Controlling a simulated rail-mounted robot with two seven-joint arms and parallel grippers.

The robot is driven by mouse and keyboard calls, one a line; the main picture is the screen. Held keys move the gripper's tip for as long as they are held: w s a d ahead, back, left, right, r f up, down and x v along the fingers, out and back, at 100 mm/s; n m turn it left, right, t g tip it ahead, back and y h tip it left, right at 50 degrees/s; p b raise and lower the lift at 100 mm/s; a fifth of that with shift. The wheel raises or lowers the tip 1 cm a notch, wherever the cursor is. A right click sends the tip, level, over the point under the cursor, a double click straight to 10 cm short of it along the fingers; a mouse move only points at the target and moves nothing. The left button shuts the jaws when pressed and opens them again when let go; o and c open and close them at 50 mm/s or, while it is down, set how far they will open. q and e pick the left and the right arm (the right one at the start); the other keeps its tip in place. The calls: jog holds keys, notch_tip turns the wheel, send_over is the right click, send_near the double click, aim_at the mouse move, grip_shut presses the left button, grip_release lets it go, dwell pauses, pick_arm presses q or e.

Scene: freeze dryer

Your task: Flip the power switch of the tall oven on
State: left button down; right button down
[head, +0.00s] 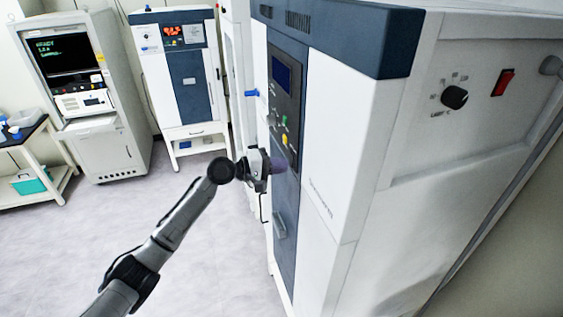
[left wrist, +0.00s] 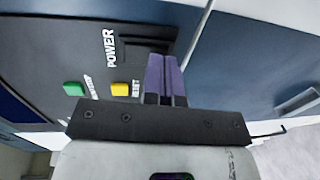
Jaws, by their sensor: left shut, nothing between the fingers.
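The tall oven (head: 335,120) is the big white and blue cabinet at the right of the head view. Its dark front control panel (head: 284,85) carries a green and a yellow button. In the left wrist view the panel shows a POWER label (left wrist: 110,48) with a dark switch (left wrist: 138,52) beside it, partly hidden by my fingers. My left gripper (head: 279,168) is shut and empty, at the lower part of the panel. Its purple fingers (left wrist: 164,78) point at the panel by the switch. Contact and the switch's position cannot be told. My right gripper is out of view.
A green button (left wrist: 74,88) and a yellow button (left wrist: 121,88) lie close to the fingers. The oven's side has a black knob (head: 454,97) and a red switch (head: 503,82). A smaller cabinet (head: 185,105) and a console (head: 105,140) stand behind.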

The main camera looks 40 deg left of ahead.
pick_arm(q)
jog(key=shift+w+d+f, duration=0.1)
jog(key=shift+w+d, duration=0.05)
jog(key=shift+w, duration=0.05)
dwell(0.3)
jog(key=s+a+f+b, duration=0.2)
jog(key=s+a+b, duration=0.3)
jog(key=s, duration=0.6)
jog(key=shift+s+a, duration=0.25)
jog(key=shift+a, duration=0.85)
